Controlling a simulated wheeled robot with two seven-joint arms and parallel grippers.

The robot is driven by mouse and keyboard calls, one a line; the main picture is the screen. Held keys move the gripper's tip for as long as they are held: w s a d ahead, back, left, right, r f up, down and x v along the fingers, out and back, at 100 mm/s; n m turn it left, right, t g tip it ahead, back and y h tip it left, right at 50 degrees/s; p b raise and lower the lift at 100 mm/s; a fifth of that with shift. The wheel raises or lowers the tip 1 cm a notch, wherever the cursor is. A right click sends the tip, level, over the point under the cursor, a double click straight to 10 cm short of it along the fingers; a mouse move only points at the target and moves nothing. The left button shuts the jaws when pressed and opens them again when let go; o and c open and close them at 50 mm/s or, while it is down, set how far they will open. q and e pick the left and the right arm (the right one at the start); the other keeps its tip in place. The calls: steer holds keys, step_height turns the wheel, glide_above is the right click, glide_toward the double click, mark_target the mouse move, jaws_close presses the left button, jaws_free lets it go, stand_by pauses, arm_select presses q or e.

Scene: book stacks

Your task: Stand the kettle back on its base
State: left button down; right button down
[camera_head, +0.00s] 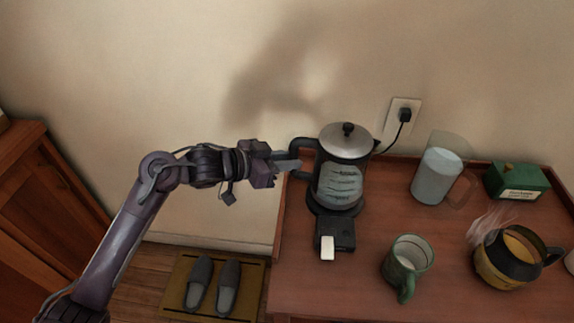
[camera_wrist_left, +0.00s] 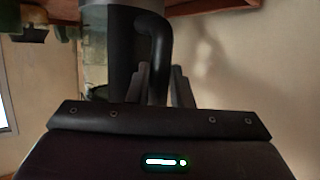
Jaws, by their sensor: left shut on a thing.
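The kettle (camera_head: 340,178), a glass jug with a metal lid and a black handle, is upright at the left of the table. Its dark base (camera_head: 335,237), with a white switch at the front, is directly below it. Whether the kettle rests on the base or hangs just above it, I cannot tell. My left gripper (camera_head: 296,166) comes in from the left and is shut on the kettle's handle (camera_head: 303,156). In the left wrist view the handle (camera_wrist_left: 158,35) runs down between the fingers (camera_wrist_left: 161,85). My right gripper is not in view.
On the wooden table (camera_head: 365,300) are a green mug (camera_head: 407,265), a glass pitcher (camera_head: 438,172), a green box (camera_head: 517,182) and a steaming amber pot (camera_head: 505,262). A plug (camera_head: 404,114) sits in the wall outlet. Slippers (camera_head: 214,284) lie on a floor mat.

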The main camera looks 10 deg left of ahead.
arm_select(q)
steer(key=shift+w+f, duration=0.1)
steer(key=shift+f, duration=0.55)
steer(key=c, duration=1.7)
jaws_free()
steer(key=shift+f, duration=0.25)
steer(key=o, duration=0.4)
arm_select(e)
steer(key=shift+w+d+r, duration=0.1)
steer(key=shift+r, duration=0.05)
